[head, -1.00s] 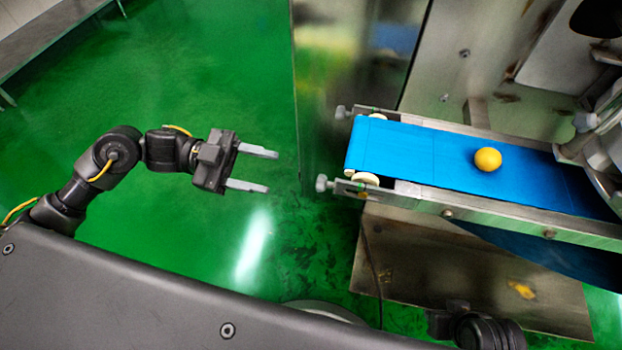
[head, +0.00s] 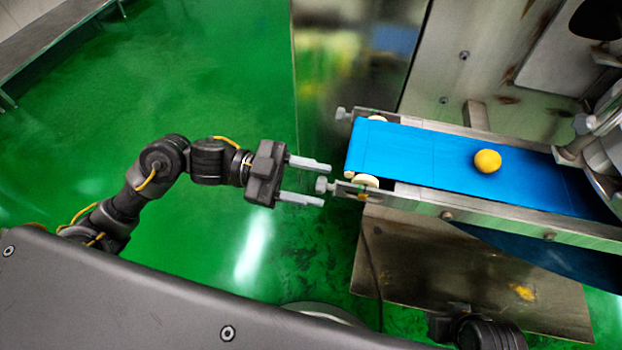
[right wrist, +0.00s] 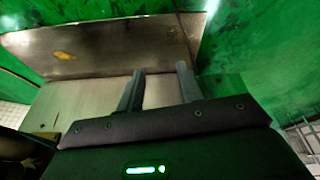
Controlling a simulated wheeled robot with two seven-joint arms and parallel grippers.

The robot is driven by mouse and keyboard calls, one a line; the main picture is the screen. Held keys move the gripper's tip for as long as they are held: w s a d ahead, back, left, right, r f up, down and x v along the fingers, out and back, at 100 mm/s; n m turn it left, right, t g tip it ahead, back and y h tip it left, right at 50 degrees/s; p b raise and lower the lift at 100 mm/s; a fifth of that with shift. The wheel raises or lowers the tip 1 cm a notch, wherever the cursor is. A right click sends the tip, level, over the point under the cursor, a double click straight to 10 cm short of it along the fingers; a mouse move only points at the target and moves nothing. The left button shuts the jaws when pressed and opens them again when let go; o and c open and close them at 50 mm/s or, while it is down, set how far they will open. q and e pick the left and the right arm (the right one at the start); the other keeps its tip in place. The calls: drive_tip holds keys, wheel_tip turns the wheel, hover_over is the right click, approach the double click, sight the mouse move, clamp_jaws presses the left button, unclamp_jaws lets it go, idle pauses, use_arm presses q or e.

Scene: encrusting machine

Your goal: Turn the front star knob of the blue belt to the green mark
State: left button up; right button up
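The blue belt (head: 430,160) runs from the middle to the right in the head view. The front star knob (head: 322,185) is a small grey knob at the near left corner of the belt's frame. A second knob (head: 342,114) sits at the far left corner. My left gripper (head: 317,182) is open and empty, its fingers pointing right, with the front knob just beyond the fingertips. I cannot tell whether a finger touches it. A small green mark shows near the front knob, too small to read. My right gripper (right wrist: 158,82) is open and empty in the right wrist view.
A yellow ball (head: 487,161) lies on the belt. The steel machine (head: 475,65) stands behind, with a polished panel (head: 345,75) left of the belt. A metal plate (head: 470,280) lies below the belt, and a dark cable hangs there. Green floor to the left is clear.

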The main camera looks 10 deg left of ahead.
use_arm(q)
drive_tip(key=c, duration=0.8)
drive_tip(key=shift+m+b, duration=1.7)
drive_tip(key=shift+m, duration=1.9)
drive_tip(key=shift+c, duration=0.2)
use_arm(e)
drive_tip(key=w+a+r+n+t+y, duration=0.2)
drive_tip(key=w+a+r+t, duration=0.4)
drive_tip(key=w, duration=0.4)
drive_tip(key=shift+a+t+y, duration=0.9)
drive_tip(key=shift+t, duration=0.1)
use_arm(q)
drive_tip(key=o, duration=1)
drive_tip(key=a, duration=1.1)
use_arm(e)
drive_tip(key=shift+a+r, duration=0.1)
drive_tip(key=shift+r, duration=0.05)
drive_tip(key=shift+w, duration=0.1)
